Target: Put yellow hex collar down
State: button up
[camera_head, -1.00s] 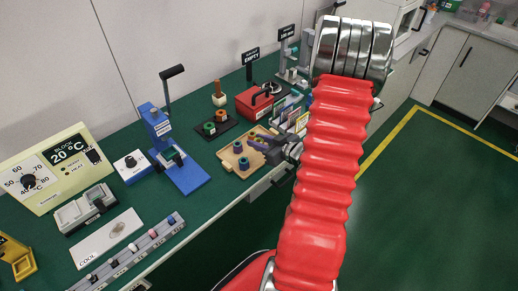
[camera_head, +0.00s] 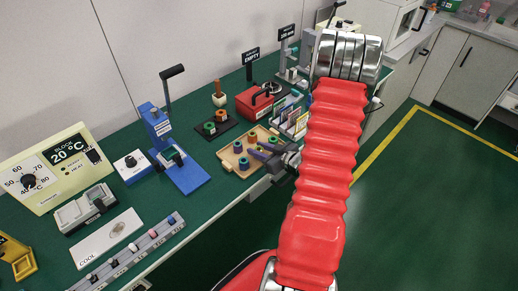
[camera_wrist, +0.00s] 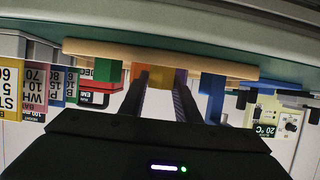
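The yellow hex collar (camera_wrist: 160,79) shows between the fingertips of my gripper (camera_wrist: 162,84) in the wrist view, which is upside down. The fingers close on its two sides, and it is at the level of the tray surface; I cannot tell whether it bears on the tray. In the head view my gripper (camera_head: 260,151) reaches over the right side of the wooden tray (camera_head: 227,158), and its fingers largely hide the collar.
A green piece (camera_wrist: 105,71) and a blue collar (camera_wrist: 212,83) flank the fingers in the wrist view. The red box (camera_head: 254,103), the dark plate with collars (camera_head: 212,131) and the blue press (camera_head: 185,177) stand around the tray. Coloured card holders (camera_head: 292,122) are close behind my gripper.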

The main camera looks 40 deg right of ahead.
jog(key=o, duration=0.4)
jog(key=shift+c, duration=0.2)
jog(key=shift+r, duration=0.1)
jog(key=shift+r, duration=0.1)
jog(key=v, duration=1.2)
dwell(0.4)
